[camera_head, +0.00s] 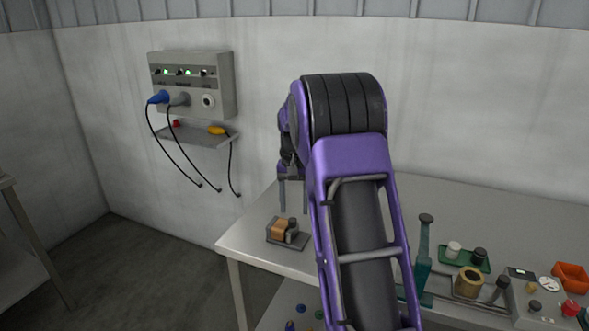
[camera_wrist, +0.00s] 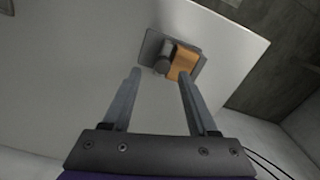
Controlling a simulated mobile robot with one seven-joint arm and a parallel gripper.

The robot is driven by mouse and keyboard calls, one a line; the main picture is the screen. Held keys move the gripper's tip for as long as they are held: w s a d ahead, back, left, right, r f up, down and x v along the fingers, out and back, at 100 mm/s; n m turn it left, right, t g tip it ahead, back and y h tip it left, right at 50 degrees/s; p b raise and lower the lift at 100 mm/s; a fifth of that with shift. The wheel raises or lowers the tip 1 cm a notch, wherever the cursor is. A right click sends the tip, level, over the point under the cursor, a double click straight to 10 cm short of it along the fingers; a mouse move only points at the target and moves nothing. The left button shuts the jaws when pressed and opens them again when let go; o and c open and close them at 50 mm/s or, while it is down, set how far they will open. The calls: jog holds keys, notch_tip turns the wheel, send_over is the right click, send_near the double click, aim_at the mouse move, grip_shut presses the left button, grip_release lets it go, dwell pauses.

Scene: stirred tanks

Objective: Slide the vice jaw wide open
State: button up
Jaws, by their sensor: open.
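The vice (camera_head: 287,233) is a small grey base plate with an orange-brown block and a dark grey rounded part, near the left end of the white table. In the wrist view the vice (camera_wrist: 168,55) lies beyond my fingertips, with the orange block (camera_wrist: 184,63) on the right and the grey rounded part (camera_wrist: 163,64) beside it. The block and the grey part look close together; I cannot tell if there is a gap. My gripper (camera_head: 293,196) hangs above the vice, fingers downward. In the wrist view my gripper (camera_wrist: 158,73) is open and empty, its fingers apart from the vice.
The white table (camera_head: 255,248) has its left edge close to the vice. A teal upright tool (camera_head: 424,255), a green tray (camera_head: 463,260) and an orange bin (camera_head: 571,276) stand at the right. A wall panel (camera_head: 192,84) with hanging cables is at the left.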

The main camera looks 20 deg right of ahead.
aim_at(294, 220)
notch_tip(294, 220, up, 14)
jog(key=p, duration=0.1)
jog(key=shift+f+p, duration=0.15)
jog(key=shift+p, duration=0.25)
